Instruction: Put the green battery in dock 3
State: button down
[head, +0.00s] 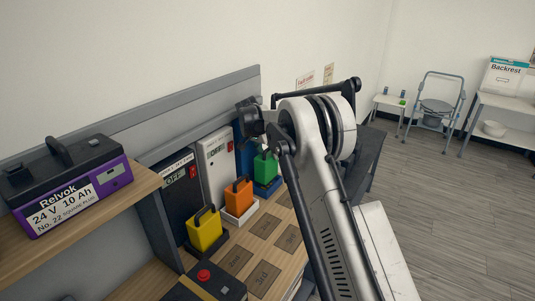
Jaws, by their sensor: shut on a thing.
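The green battery (265,168) is upright in the middle of the head view, at the blue dock base (268,188) in front of a blue charger panel (243,156). I cannot tell whether it is fully seated or slightly raised. My gripper (256,136) is a small dark shape at its top, shut on it; the fingertips are mostly hidden. The orange battery (238,196) stands in a white dock (241,216), and the yellow battery (204,230) in a black dock (208,246). No dock number is readable.
Labelled brown squares (265,225) lie bare on the wooden bench in front of the docks. A black box with a red button (206,280) stands at the front. A purple Relvok pack (68,185) sits on a shelf (112,208) at left. My arm fills the right of the bench.

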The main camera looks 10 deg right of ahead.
jog(key=shift+f+b, duration=1.2)
jog(key=shift+f, duration=0.4)
dwell(0.7)
jog(key=c, duration=0.8)
grip_release()
jog(key=shift+o, duration=0.2)
jog(key=shift+f, duration=0.1)
notch_tip(320, 180, up, 10)
jog(key=shift+r, duration=0.2)
jog(key=p+v, duration=0.3)
jog(key=v, duration=0.5)
jog(key=shift+r, duration=0.4)
jog(key=shift+s+a, duration=0.15)
jog(key=s+d+r+p, duration=0.2)
jog(key=r, duration=0.4)
jog(key=s+d+r+p, duration=0.2)
jog(key=s+d+r, duration=0.1)
jog(key=r, duration=0.4)
jog(key=shift+s+d+p, duration=0.3)
jog(key=shift+s+p, duration=0.05)
jog(key=shift+p, duration=0.05)
